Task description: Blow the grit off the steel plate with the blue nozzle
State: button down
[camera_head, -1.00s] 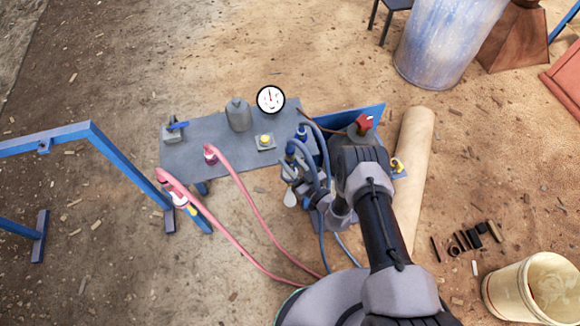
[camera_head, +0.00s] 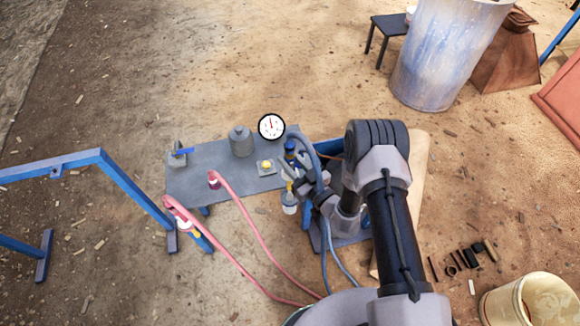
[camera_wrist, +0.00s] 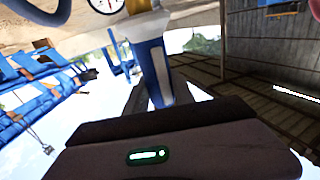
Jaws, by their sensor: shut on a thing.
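My gripper (camera_head: 303,188) is shut on the blue nozzle (camera_wrist: 153,68) at the right end of the grey bench.
Pink hoses (camera_head: 252,228) cross in front. A blue frame (camera_head: 120,178) stands left, a bucket (camera_head: 525,300) lower right.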

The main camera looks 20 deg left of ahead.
notch_tip(320, 180, up, 15)
jog(key=p, duration=1)
jog(key=shift+f+p, duration=0.2)
jog(key=shift+p, duration=0.1)
jog(key=shift+f, duration=0.15)
